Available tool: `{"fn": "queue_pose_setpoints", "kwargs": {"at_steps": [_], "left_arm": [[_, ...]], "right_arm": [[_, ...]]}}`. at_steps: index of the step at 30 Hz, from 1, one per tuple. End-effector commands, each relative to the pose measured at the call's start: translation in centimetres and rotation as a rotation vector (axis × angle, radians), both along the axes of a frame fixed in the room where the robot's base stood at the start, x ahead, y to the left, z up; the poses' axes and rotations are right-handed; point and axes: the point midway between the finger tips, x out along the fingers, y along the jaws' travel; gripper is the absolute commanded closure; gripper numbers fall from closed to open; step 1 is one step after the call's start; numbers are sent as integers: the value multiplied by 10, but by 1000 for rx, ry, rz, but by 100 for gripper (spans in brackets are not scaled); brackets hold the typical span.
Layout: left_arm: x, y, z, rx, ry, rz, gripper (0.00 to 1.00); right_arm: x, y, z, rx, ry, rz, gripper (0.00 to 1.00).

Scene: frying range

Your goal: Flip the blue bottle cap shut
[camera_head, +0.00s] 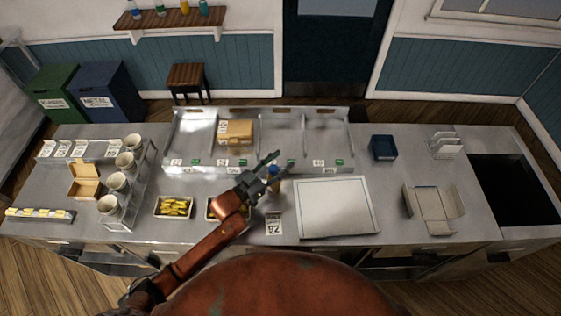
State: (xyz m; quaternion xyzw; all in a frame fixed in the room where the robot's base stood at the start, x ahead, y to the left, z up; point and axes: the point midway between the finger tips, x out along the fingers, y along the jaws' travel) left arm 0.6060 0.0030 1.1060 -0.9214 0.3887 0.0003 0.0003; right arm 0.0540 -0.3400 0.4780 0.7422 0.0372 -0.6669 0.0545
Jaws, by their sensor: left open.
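A small bottle with a blue cap (274,171) stands on the steel counter near the middle, left of the white board. Its yellowish body (274,189) shows partly below the cap. My left gripper (269,167) is open right beside the bottle top, its fingers reaching up and to the right. At this size I cannot tell whether a finger touches the cap, or how far the cap stands open. The gripper and arm hide part of the bottle's surroundings. My right gripper is not in view.
A white board (337,208) lies right of the bottle, with a number card (274,224) in front. A divided steel rack (283,140) stands behind. Trays of fries (174,207) sit to the left, one partly under my arm. A blue bin (383,148) stands at right.

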Motion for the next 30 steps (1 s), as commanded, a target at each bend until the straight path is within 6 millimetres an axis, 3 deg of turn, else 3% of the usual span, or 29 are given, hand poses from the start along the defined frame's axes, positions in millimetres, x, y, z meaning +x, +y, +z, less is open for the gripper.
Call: {"fn": "queue_pose_setpoints", "kwargs": {"at_steps": [19, 30], "left_arm": [[0, 0, 0, 0, 0, 0, 99], [0, 0, 0, 0, 0, 0, 100]], "right_arm": [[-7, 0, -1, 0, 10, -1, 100], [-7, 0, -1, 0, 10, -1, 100]]}}
